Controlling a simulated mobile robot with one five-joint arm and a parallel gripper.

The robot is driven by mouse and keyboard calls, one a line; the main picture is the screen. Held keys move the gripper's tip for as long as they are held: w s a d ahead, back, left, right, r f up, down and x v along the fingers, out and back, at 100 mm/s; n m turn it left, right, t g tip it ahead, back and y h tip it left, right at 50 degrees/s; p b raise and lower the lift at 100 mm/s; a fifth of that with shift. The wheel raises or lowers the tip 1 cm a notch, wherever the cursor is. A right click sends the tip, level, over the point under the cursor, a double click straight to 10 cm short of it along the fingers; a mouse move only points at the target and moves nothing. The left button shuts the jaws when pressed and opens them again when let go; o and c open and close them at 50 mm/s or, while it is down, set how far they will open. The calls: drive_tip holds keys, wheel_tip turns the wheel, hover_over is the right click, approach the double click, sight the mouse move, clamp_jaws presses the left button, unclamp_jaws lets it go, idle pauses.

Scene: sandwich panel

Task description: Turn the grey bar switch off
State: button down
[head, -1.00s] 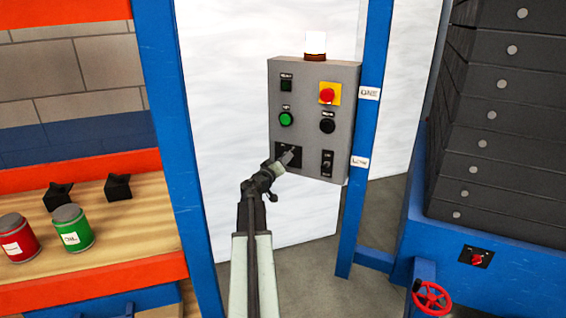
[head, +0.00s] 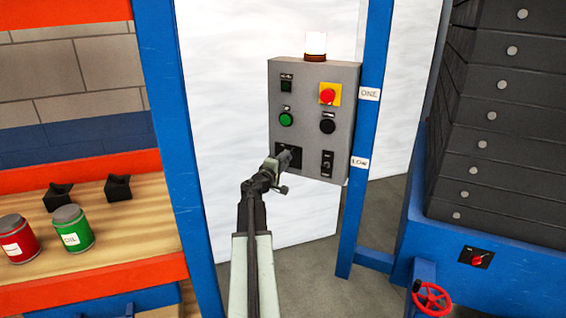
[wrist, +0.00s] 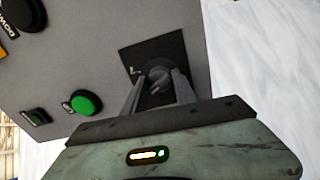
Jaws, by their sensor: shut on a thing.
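The grey bar switch (wrist: 158,76) sits on a square black plate (wrist: 152,52) on a grey control box. In the wrist view my gripper (wrist: 158,88) has one finger on each side of the bar and is shut on it. The fingers hide part of the bar, so its exact angle is hard to tell. In the head view my gripper (head: 280,160) is at the lower left of the box (head: 309,112), covering most of the switch. Part of the black plate (head: 295,154) shows beside it.
The box also carries a green button (head: 286,119), a red emergency button (head: 327,96), a black button (head: 327,126) and another switch (head: 327,164). A blue post (head: 366,130) stands right of it. A shelf with cans (head: 78,236) is at the left.

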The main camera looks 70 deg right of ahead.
drive_tip(key=shift+s+d+n, duration=0.1)
drive_tip(key=shift+s+n, duration=0.1)
drive_tip(key=shift+n, duration=0.3)
drive_tip(key=c, duration=1)
unclamp_jaws()
drive_tip(key=a, duration=0.7)
drive_tip(key=shift+w+a, duration=0.4)
